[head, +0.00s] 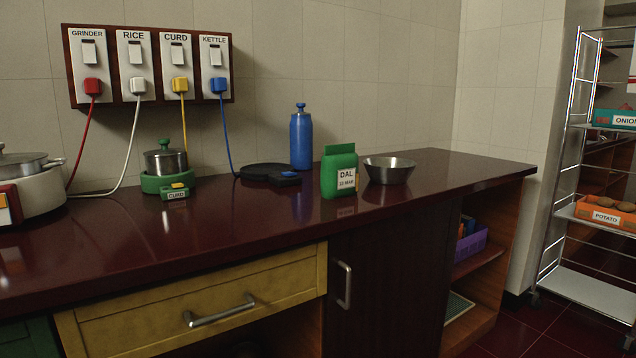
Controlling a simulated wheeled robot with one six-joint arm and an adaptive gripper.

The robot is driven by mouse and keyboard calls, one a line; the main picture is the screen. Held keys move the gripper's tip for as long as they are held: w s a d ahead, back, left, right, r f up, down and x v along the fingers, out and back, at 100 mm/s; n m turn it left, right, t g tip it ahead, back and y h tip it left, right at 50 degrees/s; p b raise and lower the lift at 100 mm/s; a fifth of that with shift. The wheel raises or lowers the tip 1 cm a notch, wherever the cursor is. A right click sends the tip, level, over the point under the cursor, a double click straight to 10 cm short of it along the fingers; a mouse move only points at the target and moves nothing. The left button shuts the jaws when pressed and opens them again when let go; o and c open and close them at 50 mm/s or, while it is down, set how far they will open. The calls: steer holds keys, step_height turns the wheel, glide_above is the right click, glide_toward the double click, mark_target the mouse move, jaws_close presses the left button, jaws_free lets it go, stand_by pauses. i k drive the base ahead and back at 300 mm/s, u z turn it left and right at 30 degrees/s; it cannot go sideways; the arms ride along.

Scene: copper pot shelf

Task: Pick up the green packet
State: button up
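The green packet (338,172) stands upright on the dark red counter (240,235), near its front edge and right of the picture's middle. A white label on its front reads DAL, with a smaller line below it. Nothing covers the packet's front. A steel bowl (389,171) stands close on its right, partly behind it. My gripper and arm do not show in the head view.
A blue bottle (301,140) and a black round base (268,175) stand behind and left of the packet. A small pot (165,163) in a green holder is farther left. The counter's right end is clear. A wire rack (592,210) stands at right.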

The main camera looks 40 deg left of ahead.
mark_target(340, 162)
steer(key=u, duration=2.15)
steer(key=i, duration=0.45)
